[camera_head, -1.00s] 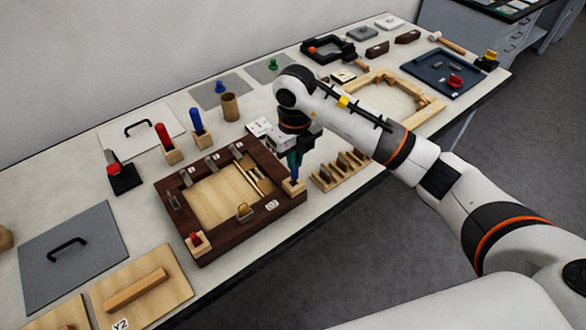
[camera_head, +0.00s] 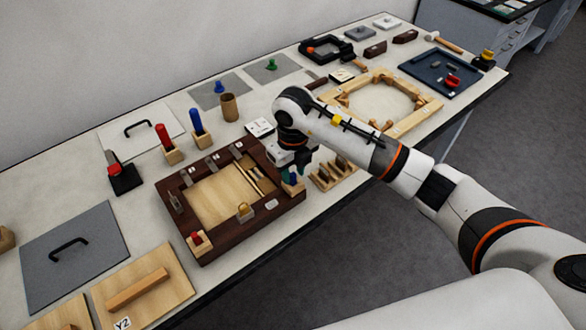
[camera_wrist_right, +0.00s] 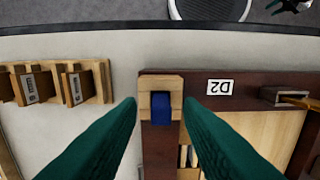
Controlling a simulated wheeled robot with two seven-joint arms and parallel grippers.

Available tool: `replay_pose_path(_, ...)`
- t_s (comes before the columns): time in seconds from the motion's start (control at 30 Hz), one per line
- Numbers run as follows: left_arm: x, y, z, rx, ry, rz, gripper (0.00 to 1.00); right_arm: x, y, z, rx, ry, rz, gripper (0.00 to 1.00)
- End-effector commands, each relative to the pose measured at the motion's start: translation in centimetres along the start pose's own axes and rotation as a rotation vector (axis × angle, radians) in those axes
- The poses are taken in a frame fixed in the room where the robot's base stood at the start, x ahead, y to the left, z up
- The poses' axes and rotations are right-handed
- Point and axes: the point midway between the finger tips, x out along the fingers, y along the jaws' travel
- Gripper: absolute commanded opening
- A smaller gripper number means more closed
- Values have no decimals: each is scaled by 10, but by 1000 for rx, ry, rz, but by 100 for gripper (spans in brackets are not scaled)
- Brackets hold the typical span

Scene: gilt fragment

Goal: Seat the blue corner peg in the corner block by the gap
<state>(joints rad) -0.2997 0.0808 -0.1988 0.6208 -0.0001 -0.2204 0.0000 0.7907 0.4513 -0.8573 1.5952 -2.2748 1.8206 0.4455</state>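The blue peg (camera_head: 292,178) stands in the light wooden corner block (camera_head: 293,189) at the right corner of the dark wooden frame (camera_head: 240,229). In the right wrist view the blue peg (camera_wrist_right: 161,108) sits in the opening of the corner block (camera_wrist_right: 161,82); its seating depth cannot be told. My right gripper (camera_wrist_right: 160,103) is open, its green fingers on either side of the block and peg, with space visible on both sides. In the head view my right gripper (camera_head: 301,170) is at that corner, partly hiding it. My left gripper is out of view.
A slotted wooden rack (camera_head: 333,174) stands close to the right of the corner. A red peg (camera_head: 195,238) stands at the frame's front corner. Another blue peg (camera_head: 196,122) and a red one (camera_head: 163,136) stand in blocks behind. The table's front edge is near.

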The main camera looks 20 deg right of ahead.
Motion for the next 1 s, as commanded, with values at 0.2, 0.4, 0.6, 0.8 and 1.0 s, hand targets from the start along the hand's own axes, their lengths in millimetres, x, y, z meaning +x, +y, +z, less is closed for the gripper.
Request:
replay_pose_path(0.2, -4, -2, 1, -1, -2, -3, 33, -6, 0, 0, 0, 1, 0, 33)
replay_pose_path(0.4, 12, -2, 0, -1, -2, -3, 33, -37, 1, -2, -1, 6, 2, 33)
replay_pose_path(0.6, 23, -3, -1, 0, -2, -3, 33, -82, 1, -1, 0, 6, 4, 33)
replay_pose_path(0.8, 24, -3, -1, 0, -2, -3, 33, -114, 1, -1, 0, 3, 3, 33)
replay_pose_path(1.0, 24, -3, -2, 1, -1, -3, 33, -123, 0, 0, 0, 0, 1, 33)
